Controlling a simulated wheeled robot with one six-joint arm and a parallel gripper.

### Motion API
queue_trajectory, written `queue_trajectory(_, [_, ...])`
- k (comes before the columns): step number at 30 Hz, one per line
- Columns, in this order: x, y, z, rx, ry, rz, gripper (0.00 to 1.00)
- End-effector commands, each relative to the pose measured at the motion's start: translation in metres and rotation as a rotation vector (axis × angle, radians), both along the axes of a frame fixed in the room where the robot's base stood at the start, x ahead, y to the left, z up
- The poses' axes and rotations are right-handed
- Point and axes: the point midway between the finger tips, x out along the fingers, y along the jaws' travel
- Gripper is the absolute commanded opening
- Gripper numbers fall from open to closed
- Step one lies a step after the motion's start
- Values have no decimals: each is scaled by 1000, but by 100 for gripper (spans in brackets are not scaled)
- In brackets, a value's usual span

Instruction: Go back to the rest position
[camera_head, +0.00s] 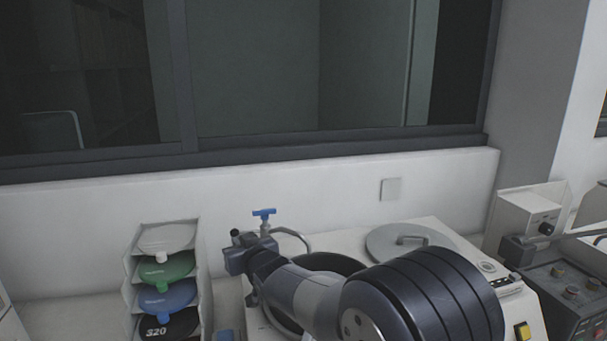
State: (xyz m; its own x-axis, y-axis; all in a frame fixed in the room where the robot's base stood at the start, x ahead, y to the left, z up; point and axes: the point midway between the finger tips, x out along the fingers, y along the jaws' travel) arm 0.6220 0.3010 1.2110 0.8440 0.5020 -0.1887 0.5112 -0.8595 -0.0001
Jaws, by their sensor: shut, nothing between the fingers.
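My arm reaches from the lower right towards the left, across the front of the white bench machine. At its far end is my small dark gripper (240,258), shut and empty, beside the tap with the blue handle (264,213). It looks raised above the machine, and I see nothing held in it. The fingertips are small and hard to make out. My thick dark arm link hides much of the machine's front and part of its round dark bowl.
A rack of discs (168,275), white, green, blue and black, stands left of my gripper. A round grey lid with a handle (410,240) lies on the machine. A control box with buttons (570,290) is at right. A white wall and dark window are behind.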

Motion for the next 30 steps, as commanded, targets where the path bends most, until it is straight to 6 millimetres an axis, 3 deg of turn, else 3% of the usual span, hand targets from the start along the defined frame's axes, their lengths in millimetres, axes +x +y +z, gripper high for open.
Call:
queue_trajectory(16, [-44, -30, 7, -1, 0, 0, 0])
queue_trajectory(30, [-50, -34, 10, -1, 2, 0, 0])
